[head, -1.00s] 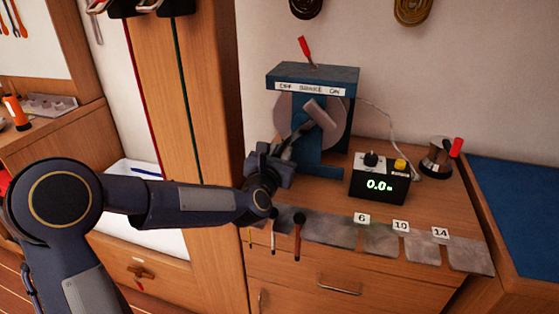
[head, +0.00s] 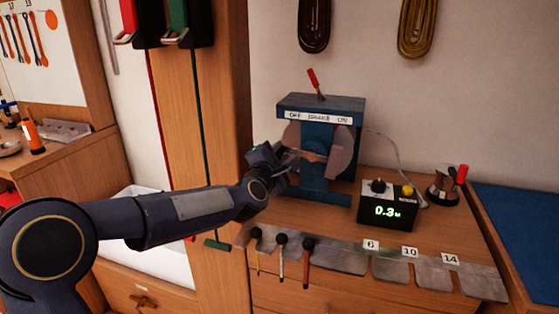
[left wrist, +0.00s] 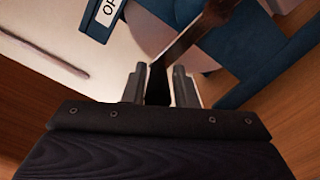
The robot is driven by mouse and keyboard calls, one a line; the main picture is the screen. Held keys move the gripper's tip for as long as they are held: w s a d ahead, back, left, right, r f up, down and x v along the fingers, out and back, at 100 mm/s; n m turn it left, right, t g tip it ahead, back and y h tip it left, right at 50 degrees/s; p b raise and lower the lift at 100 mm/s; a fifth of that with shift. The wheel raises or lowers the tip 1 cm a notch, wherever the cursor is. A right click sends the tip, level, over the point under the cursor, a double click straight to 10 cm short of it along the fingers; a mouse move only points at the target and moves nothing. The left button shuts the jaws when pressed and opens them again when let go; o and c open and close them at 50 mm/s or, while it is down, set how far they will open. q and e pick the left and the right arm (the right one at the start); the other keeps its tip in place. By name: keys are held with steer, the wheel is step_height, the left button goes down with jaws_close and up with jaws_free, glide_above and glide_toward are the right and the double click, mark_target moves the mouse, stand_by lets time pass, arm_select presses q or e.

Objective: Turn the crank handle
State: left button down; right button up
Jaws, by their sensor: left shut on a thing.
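The blue winch (head: 322,105) stands on the wooden bench, with a pale round drum and a label reading OFF BRAKE ON. A red lever (head: 313,78) sticks up from its top. The crank arm (head: 313,156) points left from the hub, roughly level. My left gripper (head: 287,156) is at its left end, shut on the crank handle. In the left wrist view the dark handle (left wrist: 158,86) sits between the two grey fingers, and the crank arm rises to the upper right. The handle is mostly hidden in the head view. My right gripper is not in view.
A black counter box (head: 388,210) reading 0.3 m stands right of the winch, a moka pot (head: 445,186) beyond it. A tall wooden cabinet side (head: 222,110) stands left. Coiled lines (head: 417,28) hang above.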

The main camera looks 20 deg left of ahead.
arm_select(q)
steer(key=r+m, duration=0.1)
steer(key=r+m+p, duration=0.1)
steer(key=r+m, duration=0.1)
steer(key=shift+d+p, duration=0.3)
steer(key=shift+d+r+m+p, duration=0.3)
steer(key=shift+r+m+p, duration=0.25)
steer(key=shift+m, duration=0.25)
steer(key=d+r+m+p, duration=0.3)
steer(key=d+m+p, duration=0.4)
steer(key=m, duration=0.5)
steer(key=shift+s+p, duration=0.15)
steer(key=shift+p, duration=0.6)
steer(key=shift+f, duration=0.15)
steer(key=c, duration=1.3)
jaws_free()
steer(key=shift+d, duration=0.1)
steer(key=shift+c, duration=0.2)
